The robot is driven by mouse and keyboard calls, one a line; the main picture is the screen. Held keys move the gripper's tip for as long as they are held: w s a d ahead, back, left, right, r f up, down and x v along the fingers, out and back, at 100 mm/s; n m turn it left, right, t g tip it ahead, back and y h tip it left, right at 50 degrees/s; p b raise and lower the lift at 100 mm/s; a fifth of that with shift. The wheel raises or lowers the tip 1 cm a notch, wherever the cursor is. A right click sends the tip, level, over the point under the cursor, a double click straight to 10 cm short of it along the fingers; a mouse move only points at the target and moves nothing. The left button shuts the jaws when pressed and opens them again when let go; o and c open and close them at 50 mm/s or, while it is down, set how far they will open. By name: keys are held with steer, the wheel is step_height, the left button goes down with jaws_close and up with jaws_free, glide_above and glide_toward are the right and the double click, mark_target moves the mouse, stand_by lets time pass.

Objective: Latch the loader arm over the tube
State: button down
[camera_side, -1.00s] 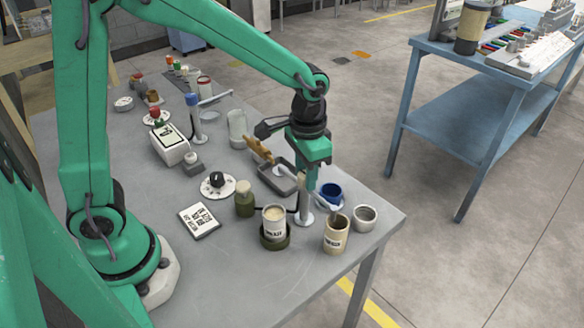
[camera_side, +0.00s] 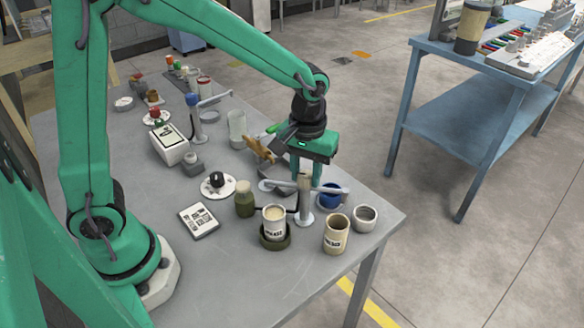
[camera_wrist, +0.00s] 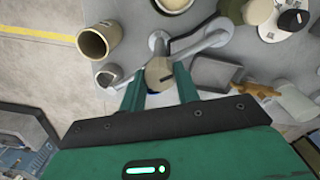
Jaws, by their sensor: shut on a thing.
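The loader arm (camera_side: 335,189) is a pale bar that runs right from near the top of a beige post (camera_side: 304,205) and passes over a blue cup (camera_side: 328,201). My gripper (camera_side: 306,180) points down at the post top. In the wrist view, my fingertips (camera_wrist: 160,80) flank the post's beige round head (camera_wrist: 158,72) and are shut on it. The bar's far part is hidden there. A beige cylinder (camera_side: 337,234) and a labelled tin (camera_side: 274,220) stand nearby; I cannot tell which is the tube.
A grey cup (camera_side: 365,217) stands near the table's right edge. A dark tray (camera_side: 274,186) and a brown object (camera_side: 258,148) lie behind and left of the post. An olive jar (camera_side: 244,204) stands left.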

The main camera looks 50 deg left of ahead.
mark_target(305, 174)
steer(key=n, duration=0.5)
steer(key=shift+n, duration=2.5)
steer(key=c, duration=1)
jaws_free()
steer(key=shift+c, duration=0.2)
steer(key=shift+r, duration=3.95)
steer(key=shift+a, duration=0.1)
